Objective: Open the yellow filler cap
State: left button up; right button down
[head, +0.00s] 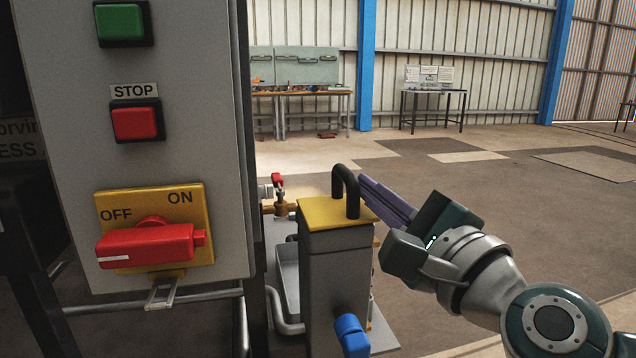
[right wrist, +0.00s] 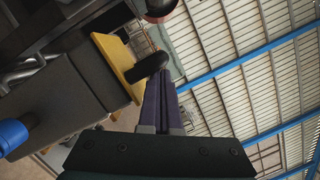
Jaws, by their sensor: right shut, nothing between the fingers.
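The yellow filler cap (head: 322,212) is a flat lid on top of a grey box-shaped tank (head: 336,275), with a black arched handle (head: 346,186) standing up from it. The lid lies flat on the tank and looks closed. My right gripper (head: 368,188) comes in from the right, its purple fingers shut and empty, with the tips close beside the handle. In the right wrist view the shut fingers (right wrist: 162,85) point at the black handle (right wrist: 148,68) and the yellow lid (right wrist: 118,66). I cannot tell whether they touch the handle. My left gripper is not in view.
A grey control cabinet (head: 172,75) with a red rotary switch (head: 150,245) stands at the left. A red-handled valve (head: 278,182) is behind the tank and a blue part (head: 352,336) is low in front. Open floor lies to the right.

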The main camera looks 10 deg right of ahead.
jog(key=shift+r+n+p, duration=0.3)
jog(key=shift+n+p, duration=0.1)
jog(key=shift+p, duration=0.2)
jog(key=shift+a, duration=0.1)
